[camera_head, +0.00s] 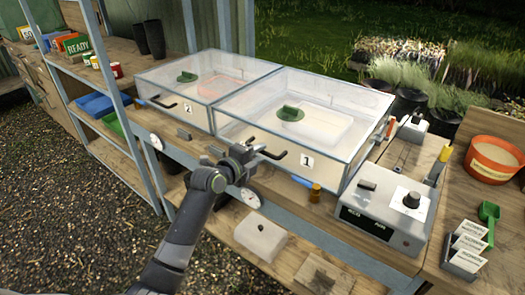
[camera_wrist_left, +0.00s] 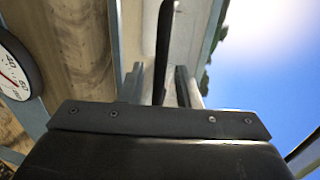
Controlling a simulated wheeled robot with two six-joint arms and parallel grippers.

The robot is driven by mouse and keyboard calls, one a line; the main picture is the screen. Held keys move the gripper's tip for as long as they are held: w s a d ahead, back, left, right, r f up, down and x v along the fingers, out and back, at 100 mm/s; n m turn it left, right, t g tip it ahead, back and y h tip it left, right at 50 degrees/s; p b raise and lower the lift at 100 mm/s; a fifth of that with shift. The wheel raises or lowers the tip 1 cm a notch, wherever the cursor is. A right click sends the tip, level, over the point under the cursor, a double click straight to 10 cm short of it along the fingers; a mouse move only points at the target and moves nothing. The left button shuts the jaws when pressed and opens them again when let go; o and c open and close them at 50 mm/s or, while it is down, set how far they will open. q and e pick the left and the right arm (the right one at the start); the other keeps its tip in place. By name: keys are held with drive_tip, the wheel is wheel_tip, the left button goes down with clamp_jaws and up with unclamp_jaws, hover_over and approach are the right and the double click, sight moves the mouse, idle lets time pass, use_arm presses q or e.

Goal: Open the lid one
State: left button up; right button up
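Lid one is the clear cover (camera_head: 300,112) of the right-hand box, labelled 1 (camera_head: 307,162). It looks closed. Its black handle (camera_head: 275,154) sticks out at the front left; the handle also shows as a dark bar in the left wrist view (camera_wrist_left: 164,45). My left gripper (camera_head: 246,153) is at the left end of this handle, in front of the box. In the left wrist view its two fingers (camera_wrist_left: 158,88) stand apart, with the bar in line with the gap between them. I cannot tell whether they touch it. My right gripper is in neither view.
A second clear box, labelled 2 (camera_head: 188,108), adjoins on the left with its own black handle (camera_head: 162,103). A control unit (camera_head: 385,212) with a knob stands close to the right. A round dial (camera_head: 250,198) hangs below my left gripper. A small amber bottle (camera_head: 315,193) stands nearby.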

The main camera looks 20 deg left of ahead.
use_arm(q)
drive_tip(key=shift+x, duration=1.2)
clamp_jaws()
